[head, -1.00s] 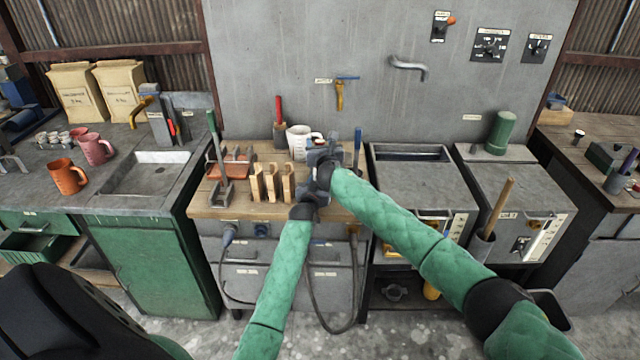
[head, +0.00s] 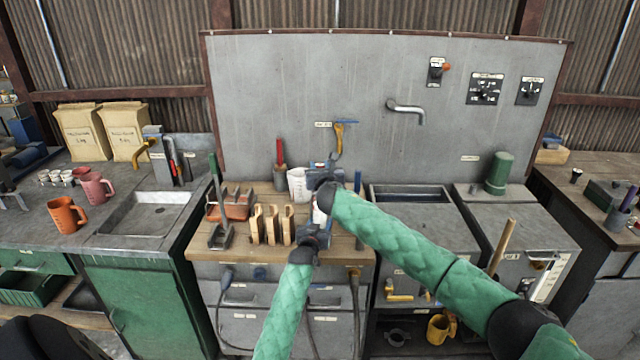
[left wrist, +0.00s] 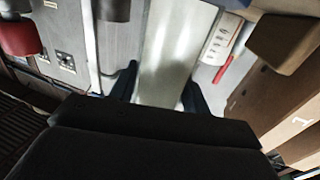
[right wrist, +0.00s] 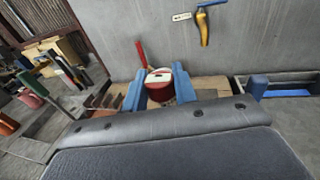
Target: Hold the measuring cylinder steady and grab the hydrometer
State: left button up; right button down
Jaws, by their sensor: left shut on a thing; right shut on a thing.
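My left gripper (head: 316,236) is at the front of the wooden bench top. In the left wrist view its blue fingers (left wrist: 158,88) are shut on the pale, see-through measuring cylinder (left wrist: 170,50). In the head view a small white and red part (head: 319,212) shows between my two grippers. My right gripper (head: 323,172) is above the left one. In the right wrist view its blue fingers (right wrist: 160,88) close on a red piece (right wrist: 162,95), which seems to be the hydrometer. Its lower part is hidden.
A white jug (head: 299,184) stands close behind the grippers. Wooden holders (head: 270,225), a scoop (head: 221,236) and a red-handled tool in a cup (head: 280,165) are to the left. A blue upright tool (head: 358,184) is to the right. The grey panel (head: 300,90) closes the back.

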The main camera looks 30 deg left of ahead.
notch_tip(320, 180, up, 11)
dwell(0.3)
pick_arm(q)
jog(key=o, duration=1.5)
jog(key=v, duration=1.2)
jog(key=shift+a, duration=0.1)
